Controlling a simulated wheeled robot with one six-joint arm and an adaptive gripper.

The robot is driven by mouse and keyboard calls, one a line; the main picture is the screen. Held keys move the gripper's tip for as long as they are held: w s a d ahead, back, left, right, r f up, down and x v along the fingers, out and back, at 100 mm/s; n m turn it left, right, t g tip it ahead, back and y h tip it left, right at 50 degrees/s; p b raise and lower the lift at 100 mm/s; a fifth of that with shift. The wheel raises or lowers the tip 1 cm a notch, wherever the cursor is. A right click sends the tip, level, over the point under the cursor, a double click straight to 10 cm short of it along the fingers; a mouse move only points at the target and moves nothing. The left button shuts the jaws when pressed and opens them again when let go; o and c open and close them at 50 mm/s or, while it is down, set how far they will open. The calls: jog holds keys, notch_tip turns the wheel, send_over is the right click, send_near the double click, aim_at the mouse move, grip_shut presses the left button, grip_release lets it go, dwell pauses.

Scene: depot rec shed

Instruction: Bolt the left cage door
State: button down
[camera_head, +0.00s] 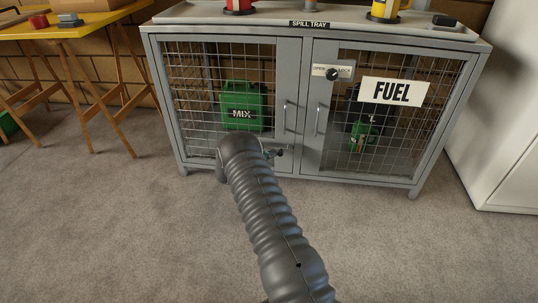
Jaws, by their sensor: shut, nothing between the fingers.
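The left cage door (288,62) is a grey frame with wire mesh, and it looks closed beside the right door (312,110). It has an upright bar handle (285,117) near its right edge. My gripper (273,153) is small and mostly hidden behind my dark ribbed arm. It is shut and empty, low at the door's right side. Small dark and metallic parts show there. I cannot clearly tell the bolt from the fingertips, nor whether they touch.
A green MIX can (242,103) stands behind the left mesh. A yellow table (88,28) stands left, a white cabinet (505,120) right. The front carpet is clear.

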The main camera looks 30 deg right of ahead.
jog(key=w+v, duration=0.2)
jog(key=v, duration=1)
jog(key=shift+w+a+r, duration=0.25)
jog(key=shift+a, duration=0.4)
